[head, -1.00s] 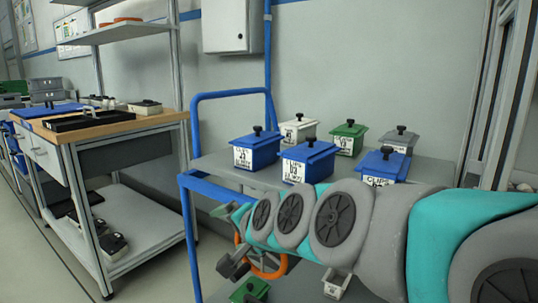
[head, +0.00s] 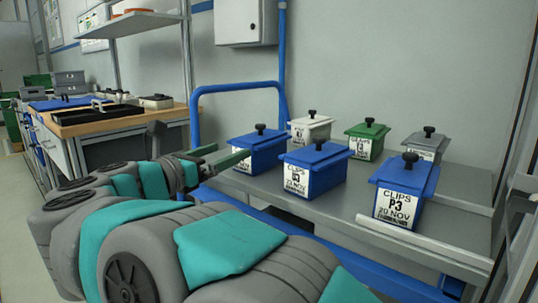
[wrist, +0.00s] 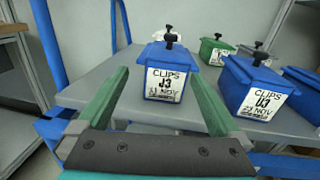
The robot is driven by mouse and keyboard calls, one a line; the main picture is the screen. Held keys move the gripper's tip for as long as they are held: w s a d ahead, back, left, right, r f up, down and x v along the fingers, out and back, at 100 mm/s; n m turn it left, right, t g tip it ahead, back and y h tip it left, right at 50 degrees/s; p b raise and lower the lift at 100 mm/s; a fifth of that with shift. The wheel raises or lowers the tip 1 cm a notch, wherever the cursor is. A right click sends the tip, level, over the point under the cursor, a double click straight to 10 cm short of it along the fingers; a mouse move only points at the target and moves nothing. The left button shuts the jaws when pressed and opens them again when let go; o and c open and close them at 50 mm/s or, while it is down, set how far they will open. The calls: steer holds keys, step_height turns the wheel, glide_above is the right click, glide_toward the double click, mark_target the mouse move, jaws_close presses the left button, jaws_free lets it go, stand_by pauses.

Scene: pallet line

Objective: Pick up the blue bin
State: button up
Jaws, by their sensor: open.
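Three blue lidded bins with black knobs and white CLIPS labels stand on the grey cart top: a left one (head: 262,158), a middle one (head: 322,178) and a right one marked P3 (head: 420,187). In the wrist view, a blue bin marked J3 (wrist: 163,56) is straight ahead, and a second blue bin (wrist: 240,72) is to its right. My gripper (wrist: 160,76) is open and empty, its green fingers appearing on either side of the J3 bin. In the head view, a green finger (head: 228,160) reaches close to the left bin. I cannot tell whether they touch.
White (head: 311,122), green (head: 373,131) and grey (head: 428,139) lidded bins stand in the back row. A blue tube handle (head: 197,100) rises at the cart's left end. A wooden-topped workbench (head: 115,122) is at the left.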

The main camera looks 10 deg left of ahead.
mark_target(262, 145)
steer(key=shift+s+d+f+m+g+h, duration=0.2)
steer(key=shift+s+f+m+g+h, duration=0.1)
steer(key=shift+f+m+h, duration=0.15)
steer(key=shift+w+d+f, duration=0.1)
steer(key=shift+w+d, duration=0.1)
steer(key=p+x, duration=0.2)
steer(key=x, duration=0.9)
steer(key=shift+w+d, duration=0.15)
steer(key=shift+w, duration=0.1)
steer(key=shift+c, duration=0.2)
jaws_close()
